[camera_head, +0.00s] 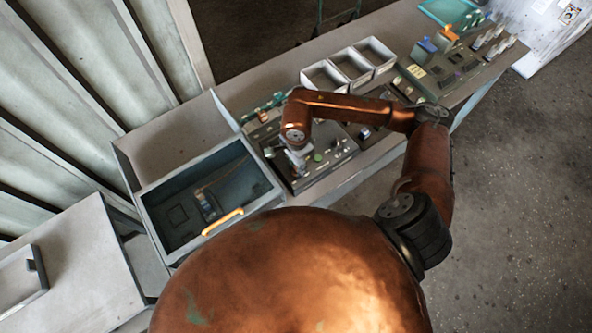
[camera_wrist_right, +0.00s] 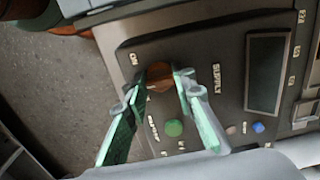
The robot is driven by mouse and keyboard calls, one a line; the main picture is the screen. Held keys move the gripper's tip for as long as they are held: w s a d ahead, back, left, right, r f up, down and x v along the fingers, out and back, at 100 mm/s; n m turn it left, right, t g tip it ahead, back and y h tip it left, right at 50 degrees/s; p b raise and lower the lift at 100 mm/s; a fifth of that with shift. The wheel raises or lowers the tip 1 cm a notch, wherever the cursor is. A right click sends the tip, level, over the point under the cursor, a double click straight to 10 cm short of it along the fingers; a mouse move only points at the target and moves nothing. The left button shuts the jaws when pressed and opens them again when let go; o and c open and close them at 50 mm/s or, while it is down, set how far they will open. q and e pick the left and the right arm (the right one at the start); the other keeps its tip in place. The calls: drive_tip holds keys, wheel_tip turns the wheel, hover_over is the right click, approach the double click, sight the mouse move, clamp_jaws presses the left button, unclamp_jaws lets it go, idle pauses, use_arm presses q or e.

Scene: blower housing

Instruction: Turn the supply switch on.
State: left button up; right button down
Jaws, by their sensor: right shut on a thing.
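The supply switch is an orange-brown round knob (camera_wrist_right: 160,72) on a dark control panel (camera_wrist_right: 200,50), beside the printed word SUPPLY. My right gripper (camera_wrist_right: 162,84) has its two green-faced fingers on either side of the knob and is shut on it. A mark that looks like ON is printed to the left of the knob. Which way the knob points is hard to tell. In the head view my right gripper (camera_head: 297,160) reaches down over the panel (camera_head: 345,155), and the knob is hidden there. My left gripper is not in view.
A green button (camera_wrist_right: 173,128), a blue button (camera_wrist_right: 258,127) and a dark display (camera_wrist_right: 268,72) are close to the fingers. White bins (camera_head: 350,65) stand behind.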

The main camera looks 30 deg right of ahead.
drive_tip(key=m+b, duration=0.3)
drive_tip(key=m, duration=0.1)
drive_tip(key=shift+f+m, duration=0.15)
drive_tip(key=shift+m, duration=0.15)
drive_tip(key=shift+m+b, duration=1.2)
drive_tip(key=shift+m, duration=1.1)
drive_tip(key=c, duration=1.6)
unclamp_jaws()
drive_tip(key=shift+r, duration=0.35)
wheel_tip(320, 180, up, 12)
drive_tip(key=shift+f, duration=0.2)
drive_tip(key=shift+a, duration=0.1)
